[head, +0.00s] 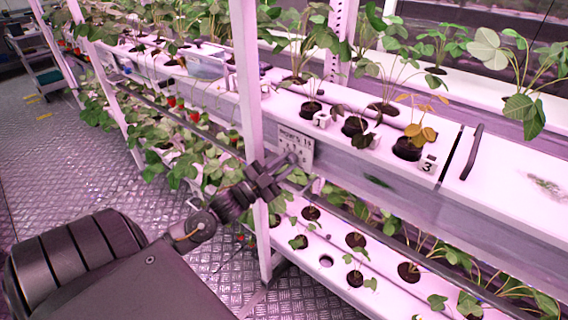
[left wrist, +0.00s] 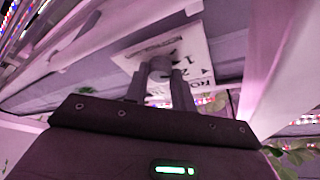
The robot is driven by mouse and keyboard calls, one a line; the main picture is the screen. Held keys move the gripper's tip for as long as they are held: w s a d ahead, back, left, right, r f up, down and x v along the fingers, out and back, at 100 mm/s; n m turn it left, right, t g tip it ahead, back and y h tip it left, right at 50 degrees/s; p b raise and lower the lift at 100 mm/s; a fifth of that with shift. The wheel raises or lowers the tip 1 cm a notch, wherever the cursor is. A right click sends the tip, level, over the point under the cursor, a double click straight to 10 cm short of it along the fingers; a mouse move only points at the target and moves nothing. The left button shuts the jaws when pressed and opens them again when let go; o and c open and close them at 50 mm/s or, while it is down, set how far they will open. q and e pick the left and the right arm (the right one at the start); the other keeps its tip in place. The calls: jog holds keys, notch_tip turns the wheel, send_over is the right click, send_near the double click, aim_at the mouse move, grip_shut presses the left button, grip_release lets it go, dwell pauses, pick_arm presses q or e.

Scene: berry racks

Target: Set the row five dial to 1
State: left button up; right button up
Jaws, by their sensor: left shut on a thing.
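The dial plate (head: 300,138), a pale square with dark lettering, is fixed to the front of the upper rack rail beside an upright post. The plate also shows in the left wrist view (left wrist: 196,47), tilted, with part of its lettering in sight. My left gripper (head: 287,161) reaches the lower part of the plate. In the left wrist view its two fingers (left wrist: 160,75) stand on either side of a round grey dial knob (left wrist: 160,63) and are shut on it. The fingers hide part of the plate, and I cannot read the dial's setting. My right gripper is not in view.
The white upright post (head: 247,100) stands just left of the plate. Potted plants fill the upper rack shelf (head: 340,147) and the lower shelf (head: 300,243). A dark handle (head: 472,152) is at the right. The metal floor (head: 70,165) at left is clear.

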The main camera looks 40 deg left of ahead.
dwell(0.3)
pick_arm(q)
jog(key=o, duration=1)
jog(key=shift+s+f, duration=0.1)
jog(key=shift+s, duration=0.1)
jog(key=b+v, duration=0.1)
jog(key=v, duration=0.9)
jog(key=shift+s, duration=0.2)
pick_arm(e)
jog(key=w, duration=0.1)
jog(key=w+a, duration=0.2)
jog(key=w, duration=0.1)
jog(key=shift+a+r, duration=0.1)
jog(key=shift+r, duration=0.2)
